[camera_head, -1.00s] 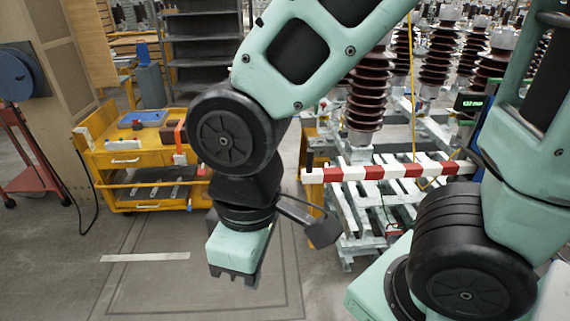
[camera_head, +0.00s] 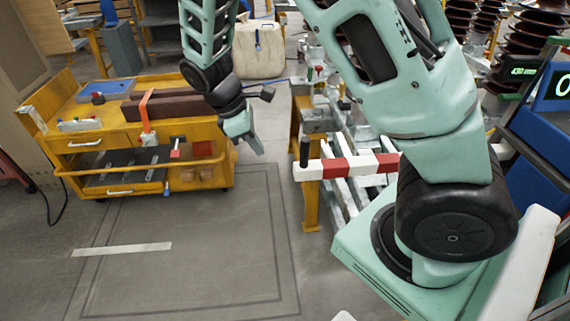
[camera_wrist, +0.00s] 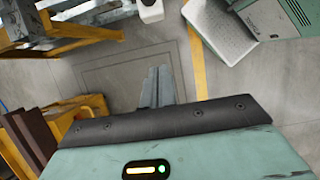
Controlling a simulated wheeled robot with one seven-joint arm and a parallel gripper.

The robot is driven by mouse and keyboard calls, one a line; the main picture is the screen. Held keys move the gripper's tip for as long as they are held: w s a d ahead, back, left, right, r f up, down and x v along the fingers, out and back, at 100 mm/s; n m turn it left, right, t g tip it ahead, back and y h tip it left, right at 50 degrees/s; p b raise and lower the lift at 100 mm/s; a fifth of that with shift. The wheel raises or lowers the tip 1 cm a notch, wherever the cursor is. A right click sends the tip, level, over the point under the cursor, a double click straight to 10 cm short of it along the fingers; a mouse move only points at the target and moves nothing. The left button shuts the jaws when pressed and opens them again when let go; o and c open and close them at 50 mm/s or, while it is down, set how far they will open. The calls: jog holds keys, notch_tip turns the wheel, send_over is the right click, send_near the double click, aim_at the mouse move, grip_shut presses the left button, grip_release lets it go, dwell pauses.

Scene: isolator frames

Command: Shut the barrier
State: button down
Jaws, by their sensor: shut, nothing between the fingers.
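The barrier is a red-and-white striped bar (camera_head: 346,167). It lies level at the right of the head view, and its white left end shows. A short black upright handle (camera_head: 304,153) stands near that end. My arm hides the bar's right part, so I cannot see where it is hinged. My gripper (camera_head: 259,150) hangs left of the bar's end, apart from it, with its fingers shut and empty. The shut fingers (camera_wrist: 158,87) point out over the floor in the wrist view.
A yellow workbench cart (camera_head: 110,140) with brown blocks stands left of my gripper. A yellow post (camera_head: 308,205) stands below the bar's end. Metal racking and brown insulators (camera_head: 505,45) are behind the barrier. A display console (camera_head: 548,110) is at far right. The marked floor in front is clear.

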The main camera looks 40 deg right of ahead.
jog(key=s+d+f+p, duration=0.1)
jog(key=s+d+f, duration=0.3)
jog(key=f, duration=0.3)
jog(key=shift+d+p, duration=0.4)
jog(key=shift+d, duration=0.4)
